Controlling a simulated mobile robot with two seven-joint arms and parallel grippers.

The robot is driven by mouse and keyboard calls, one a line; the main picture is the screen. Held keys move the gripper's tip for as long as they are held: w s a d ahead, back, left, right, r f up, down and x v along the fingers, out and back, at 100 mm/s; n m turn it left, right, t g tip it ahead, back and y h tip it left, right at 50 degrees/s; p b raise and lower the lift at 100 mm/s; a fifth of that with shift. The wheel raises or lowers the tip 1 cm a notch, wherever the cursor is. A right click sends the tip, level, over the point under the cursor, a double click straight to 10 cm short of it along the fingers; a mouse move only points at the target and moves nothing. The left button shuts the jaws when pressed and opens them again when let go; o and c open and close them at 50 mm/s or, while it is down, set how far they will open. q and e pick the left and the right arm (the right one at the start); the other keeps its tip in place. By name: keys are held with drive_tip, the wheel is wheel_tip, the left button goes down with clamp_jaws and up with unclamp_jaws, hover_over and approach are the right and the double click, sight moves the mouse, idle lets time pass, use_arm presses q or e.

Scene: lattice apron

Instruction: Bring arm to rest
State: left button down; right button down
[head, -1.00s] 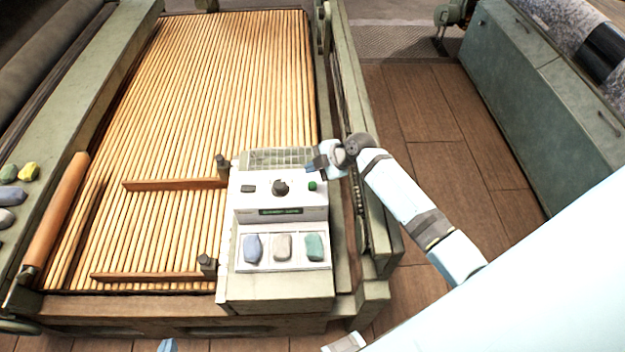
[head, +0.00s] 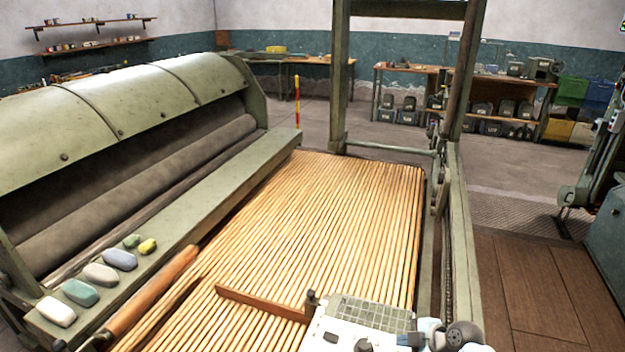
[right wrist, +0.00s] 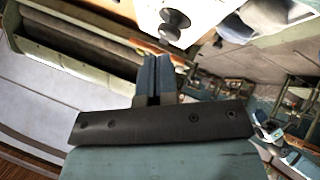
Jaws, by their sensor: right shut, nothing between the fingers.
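My right gripper (head: 411,340) shows at the bottom of the head view, right of centre, beside the white control box (head: 345,333) on the slatted bed's near right corner. In the right wrist view its blue fingers (right wrist: 154,76) are together and empty, with the dark knob of the control box (right wrist: 175,20) beyond them. I cannot tell whether the fingers touch the box. My left gripper is out of view.
The wooden-slat bed (head: 330,210) fills the middle, with a wooden bar (head: 262,303) across it. Several coloured stones lie on the green ledge (head: 190,215) at left. A tall green frame (head: 340,75) rises behind. Brown floor (head: 530,285) is clear at right.

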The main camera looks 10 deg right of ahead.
drive_tip(key=s+a+m+t+h+p, duration=0.1)
drive_tip(key=s+a+m+t, duration=0.1)
drive_tip(key=s+a+m, duration=0.2)
drive_tip(key=s+a+m+t+h+p, duration=0.2)
drive_tip(key=s+m, duration=0.8)
drive_tip(key=s, duration=1)
drive_tip(key=shift+s+a+r+m+t, duration=0.3)
drive_tip(key=shift+a, duration=0.8)
